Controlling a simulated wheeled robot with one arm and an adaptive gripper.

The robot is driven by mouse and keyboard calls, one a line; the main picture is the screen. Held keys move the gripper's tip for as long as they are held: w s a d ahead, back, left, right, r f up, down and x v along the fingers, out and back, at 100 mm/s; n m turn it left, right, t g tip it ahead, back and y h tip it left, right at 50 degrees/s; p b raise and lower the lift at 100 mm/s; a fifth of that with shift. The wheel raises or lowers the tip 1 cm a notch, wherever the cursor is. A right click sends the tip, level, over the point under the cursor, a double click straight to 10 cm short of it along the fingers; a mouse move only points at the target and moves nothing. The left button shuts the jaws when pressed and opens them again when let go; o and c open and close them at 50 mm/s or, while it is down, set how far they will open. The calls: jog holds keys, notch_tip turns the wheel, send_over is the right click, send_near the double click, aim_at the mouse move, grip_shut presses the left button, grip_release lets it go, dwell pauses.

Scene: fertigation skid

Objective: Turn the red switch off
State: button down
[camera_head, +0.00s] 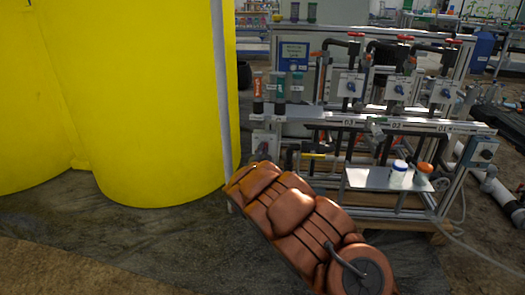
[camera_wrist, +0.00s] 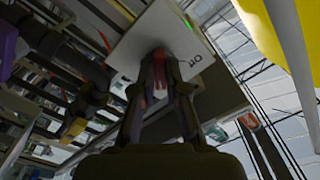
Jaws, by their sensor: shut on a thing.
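In the wrist view, my gripper (camera_wrist: 160,68) has its dark fingers brought together in front of a pale box face (camera_wrist: 140,45). A bit of the red switch (camera_wrist: 159,88) shows between the fingers, and they are shut on it. Most of the switch is hidden by the fingers, so I cannot tell which way it is turned. In the head view, my copper-coloured arm reaches toward the left end of the skid (camera_head: 330,125), and it hides the gripper and the red switch.
A large yellow tank (camera_head: 150,100) stands close left of my arm, with a pale upright pole (camera_head: 222,90) beside it. A metal shelf (camera_head: 375,181) on the skid holds a white-and-blue jar (camera_head: 398,172) and an orange-lidded jar (camera_head: 423,173). Bare floor lies in front.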

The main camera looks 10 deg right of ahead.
jog(key=shift+r+p, duration=0.1)
jog(key=shift+p, duration=0.25)
jog(key=shift+d+n+p, duration=0.1)
jog(key=shift+n+p, duration=7.85)
jog(key=shift+n, duration=0.85)
jog(key=c, duration=1.2)
grip_release()
jog(key=shift+s, duration=0.15)
jog(key=v, duration=1.1)
jog(key=shift+s, duration=0.35)
